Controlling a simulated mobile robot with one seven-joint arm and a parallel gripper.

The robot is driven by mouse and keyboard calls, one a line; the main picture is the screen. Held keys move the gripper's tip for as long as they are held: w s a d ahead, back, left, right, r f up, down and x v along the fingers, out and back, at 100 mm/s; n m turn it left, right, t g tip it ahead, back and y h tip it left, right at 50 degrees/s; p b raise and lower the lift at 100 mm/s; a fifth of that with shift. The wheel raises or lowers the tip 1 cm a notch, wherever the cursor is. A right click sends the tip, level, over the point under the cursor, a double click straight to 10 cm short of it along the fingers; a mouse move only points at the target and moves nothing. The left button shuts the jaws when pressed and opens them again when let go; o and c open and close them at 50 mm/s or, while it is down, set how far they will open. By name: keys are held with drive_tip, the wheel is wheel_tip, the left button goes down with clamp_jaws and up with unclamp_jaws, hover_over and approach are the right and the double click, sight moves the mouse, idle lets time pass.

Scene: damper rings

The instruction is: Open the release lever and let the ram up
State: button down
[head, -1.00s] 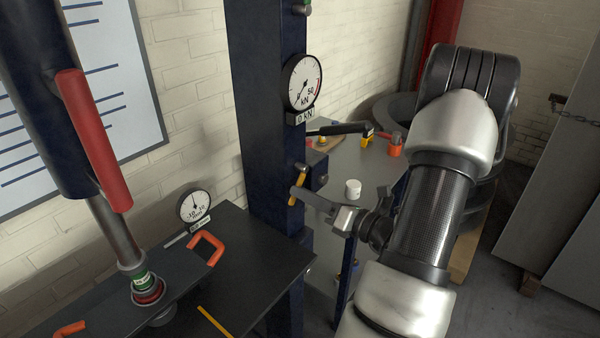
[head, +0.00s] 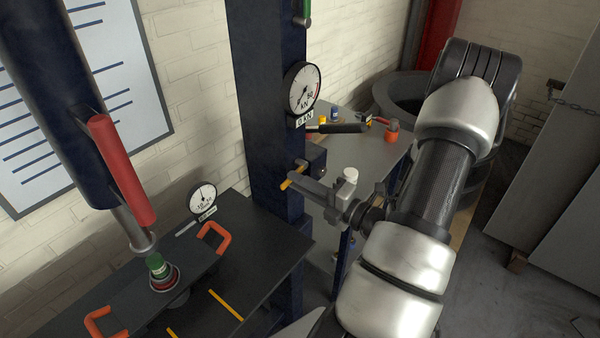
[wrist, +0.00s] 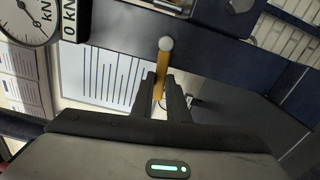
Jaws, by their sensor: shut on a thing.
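The yellow release lever (head: 288,182) sits on the side of the blue press column (head: 266,110), tilted well off upright. My gripper (head: 296,180) is shut on it. In the wrist view the lever (wrist: 162,66), with a pale round end, stands between the fingers of my gripper (wrist: 162,88). The ram (head: 133,228) is a steel rod below a dark blue cylinder (head: 60,90) with a red grip. Its foot is apart from the green piece (head: 157,265) and red ring (head: 165,280) beneath it. The force gauge (head: 302,88) has a 0 kN label.
The press table (head: 260,250) carries a dial gauge (head: 203,198), a bar with orange handles (head: 215,238) and yellow marks.

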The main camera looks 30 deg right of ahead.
drive_tip(key=c, duration=2)
unclamp_jaws()
drive_tip(key=shift+r+m, duration=0.25)
drive_tip(key=shift+m, duration=0.25)
drive_tip(key=o, duration=0.3)
drive_tip(key=shift+s, duration=0.1)
drive_tip(key=shift+v, duration=0.95)
drive_tip(key=v, duration=0.6)
